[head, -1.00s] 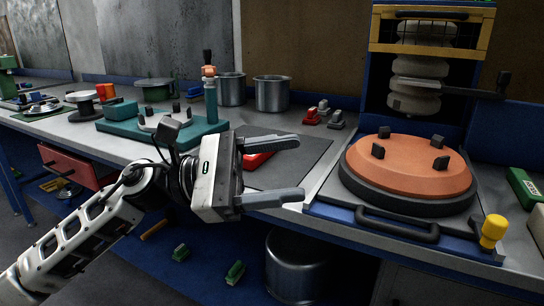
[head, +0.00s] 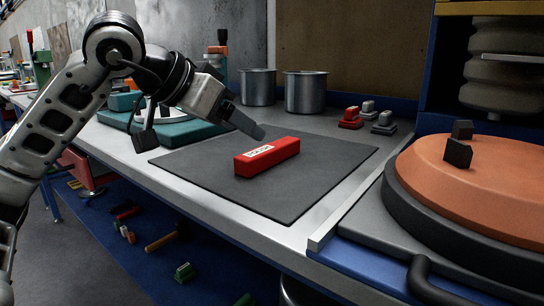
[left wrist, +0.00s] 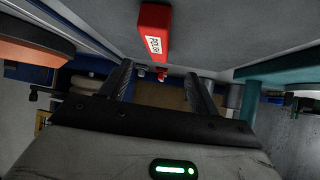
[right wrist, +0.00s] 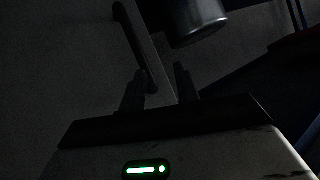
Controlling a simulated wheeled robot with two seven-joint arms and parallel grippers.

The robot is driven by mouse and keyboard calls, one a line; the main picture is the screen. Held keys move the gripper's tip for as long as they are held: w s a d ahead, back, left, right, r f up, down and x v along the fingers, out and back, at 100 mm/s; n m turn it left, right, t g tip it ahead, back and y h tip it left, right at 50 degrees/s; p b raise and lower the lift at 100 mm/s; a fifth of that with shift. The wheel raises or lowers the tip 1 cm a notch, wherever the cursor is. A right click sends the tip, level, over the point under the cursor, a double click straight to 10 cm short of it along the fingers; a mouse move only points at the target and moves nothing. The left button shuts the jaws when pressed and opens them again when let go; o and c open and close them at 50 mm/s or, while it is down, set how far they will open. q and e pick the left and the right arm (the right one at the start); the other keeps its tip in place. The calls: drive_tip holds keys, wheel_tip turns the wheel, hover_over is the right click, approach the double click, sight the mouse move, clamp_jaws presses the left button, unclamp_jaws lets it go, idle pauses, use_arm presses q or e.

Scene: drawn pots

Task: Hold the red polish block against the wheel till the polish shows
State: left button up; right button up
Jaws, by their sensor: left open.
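The red polish block (head: 267,156) with a white label lies flat on a dark mat (head: 215,180) in the head view. My left gripper (head: 252,128) is open and empty, pointing down just behind and left of the block; one finger shows there. In the left wrist view the block (left wrist: 155,30) appears beyond the open fingers (left wrist: 160,72), apart from them. Pale stacked discs (head: 505,65), which look like the wheel, stand in a blue frame at the upper right, cut by the picture edge. My right gripper (right wrist: 160,72) shows only in its dark wrist view, fingers apart and empty.
A large orange disc (head: 485,175) with black blocks on top fills the right. Two metal pots (head: 305,92) and small red and grey pieces (head: 352,118) stand behind the mat. A teal base (head: 185,133) lies left. Small items lie on the blue shelf below.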

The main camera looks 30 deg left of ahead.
sight(270, 146)
use_arm(q)
drive_tip(key=x, duration=0.3)
drive_tip(key=shift+w+f, duration=0.15)
drive_tip(key=shift+f, duration=0.05)
drive_tip(key=b+x, duration=0.1)
drive_tip(key=x, duration=0.4)
drive_tip(key=shift+d, duration=0.2)
drive_tip(key=shift+w+f, duration=0.1)
drive_tip(key=shift+f, duration=0.1)
drive_tip(key=c, duration=1.3)
clamp_jaws()
use_arm(e)
drive_tip(key=shift+w+a+r, duration=0.1)
drive_tip(key=shift+a+r, duration=0.05)
drive_tip(key=shift+r, duration=0.35)
use_arm(q)
drive_tip(key=shift+r, duration=0.1)
use_arm(e)
drive_tip(key=shift+f, duration=0.15)
